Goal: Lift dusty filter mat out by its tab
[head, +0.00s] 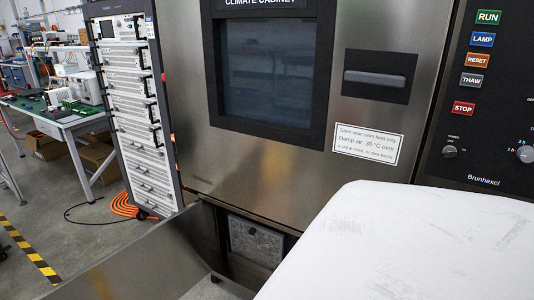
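A grey, speckled mat-like panel (257,243) stands in the low opening under the cabinet door and looks like the dusty filter mat. A small dark spot shows near its top middle; I cannot tell whether it is the tab. The panel's right and lower parts are partly hidden. My gripper is not in view.
The steel climate cabinet (270,165) has a dark window (268,68) and a recessed handle (375,78). A steel panel (135,265) juts out left of the low opening. An instrument rack (135,105) stands left. The floor (75,230) at left is mostly clear.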

